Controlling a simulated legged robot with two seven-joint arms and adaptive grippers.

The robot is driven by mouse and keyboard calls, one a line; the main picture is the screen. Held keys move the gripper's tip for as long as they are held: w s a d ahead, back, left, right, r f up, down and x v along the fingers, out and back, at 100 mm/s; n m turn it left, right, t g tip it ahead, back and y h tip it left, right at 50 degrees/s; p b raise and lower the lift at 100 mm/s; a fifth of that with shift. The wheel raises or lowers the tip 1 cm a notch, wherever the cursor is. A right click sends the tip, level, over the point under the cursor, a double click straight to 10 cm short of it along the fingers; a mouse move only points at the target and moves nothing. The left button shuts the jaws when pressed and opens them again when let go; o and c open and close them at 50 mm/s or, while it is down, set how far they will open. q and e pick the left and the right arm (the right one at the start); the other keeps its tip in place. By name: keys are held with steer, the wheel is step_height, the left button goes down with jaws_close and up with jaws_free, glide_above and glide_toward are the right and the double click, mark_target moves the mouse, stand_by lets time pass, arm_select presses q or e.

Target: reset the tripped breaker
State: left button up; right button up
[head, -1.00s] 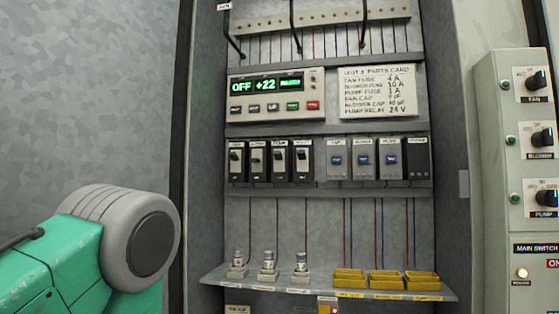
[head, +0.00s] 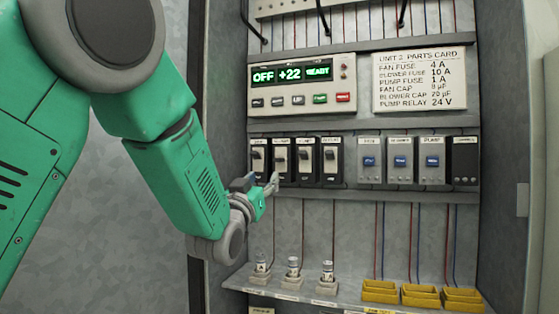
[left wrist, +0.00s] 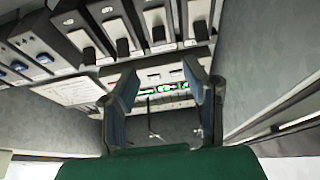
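A row of black breakers (head: 306,160) with small levers sits left of centre in the cabinet in the head view. It also shows along the top of the left wrist view (left wrist: 158,22), which looks turned over. I cannot tell clearly which lever is tripped. My left gripper (head: 272,186) is just below and in front of the left breakers. In the left wrist view its two fingers (left wrist: 162,72) stand apart with nothing between them, the breakers beyond their tips. Whether it touches a breaker cannot be told. My right gripper is out of view.
A control panel (head: 301,84) above reads OFF +22. Grey relays with blue buttons (head: 400,160) stand right of the breakers. Below, a shelf (head: 345,298) holds several small fuses (head: 293,267) and yellow trays (head: 420,296). A parts card (head: 419,79) hangs at upper right.

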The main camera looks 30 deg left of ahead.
mark_target(279, 160)
arm_select(q)
steer(key=p+x, duration=0.3)
steer(key=x, duration=0.7)
steer(key=shift+w+a+f, duration=0.1)
steer(key=shift+w+a, duration=0.05)
steer(key=shift+w, duration=0.1)
jaws_close()
